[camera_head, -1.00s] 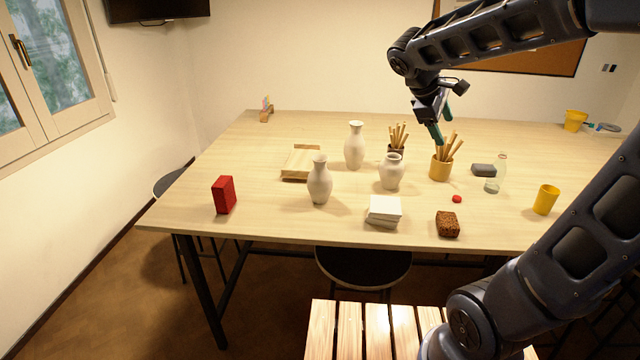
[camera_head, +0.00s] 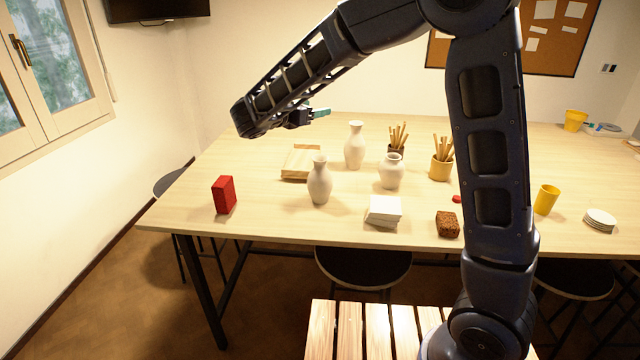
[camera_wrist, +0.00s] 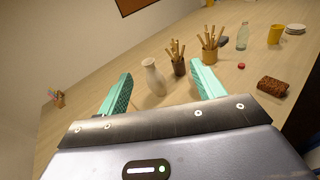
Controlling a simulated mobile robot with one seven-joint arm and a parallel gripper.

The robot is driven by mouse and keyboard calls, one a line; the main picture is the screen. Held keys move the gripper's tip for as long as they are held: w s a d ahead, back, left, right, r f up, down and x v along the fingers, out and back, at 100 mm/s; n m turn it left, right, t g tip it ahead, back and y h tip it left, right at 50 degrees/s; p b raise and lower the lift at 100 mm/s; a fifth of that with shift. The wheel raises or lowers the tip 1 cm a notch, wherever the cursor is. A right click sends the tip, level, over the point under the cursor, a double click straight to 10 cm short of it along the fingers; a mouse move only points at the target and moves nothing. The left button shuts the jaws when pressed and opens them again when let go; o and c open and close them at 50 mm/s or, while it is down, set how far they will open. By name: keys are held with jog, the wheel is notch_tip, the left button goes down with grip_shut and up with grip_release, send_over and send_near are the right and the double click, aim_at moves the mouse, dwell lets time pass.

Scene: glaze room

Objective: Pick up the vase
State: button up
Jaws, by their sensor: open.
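Three pale vases stand upright on the table. The tall vase (camera_head: 355,146) is at the back, the slim-necked vase (camera_head: 319,183) is at the front left, and the squat vase (camera_head: 391,172) is to the right. My gripper (camera_head: 318,114) is above the back of the table, up and left of the tall vase in the head view. In the wrist view my gripper (camera_wrist: 160,72) is open and empty. One vase (camera_wrist: 153,80), probably the tall one, shows between its teal fingers, farther off and untouched. The other two vases are not seen there.
White tiles (camera_head: 384,211), a brown sponge-like block (camera_head: 447,224) and a red box (camera_head: 224,195) are along the front. A wooden board (camera_head: 301,161) lies left of the tall vase.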

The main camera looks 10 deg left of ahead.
jog(key=a+f+n+t, duration=0.1)
jog(key=a+f+n, duration=0.1)
jog(key=a, duration=0.2)
send_near(315, 165)
jog(key=x, duration=0.4)
jog(key=shift+m, duration=0.3)
jog(key=x, duration=0.4)
jog(key=shift+w+d, duration=0.2)
jog(key=shift+w, duration=0.1)
jog(key=shift+x, duration=2.6)
jog(key=shift+s+d, duration=0.1)
jog(key=shift+d, duration=0.05)
jog(key=shift+c, duration=0.2)
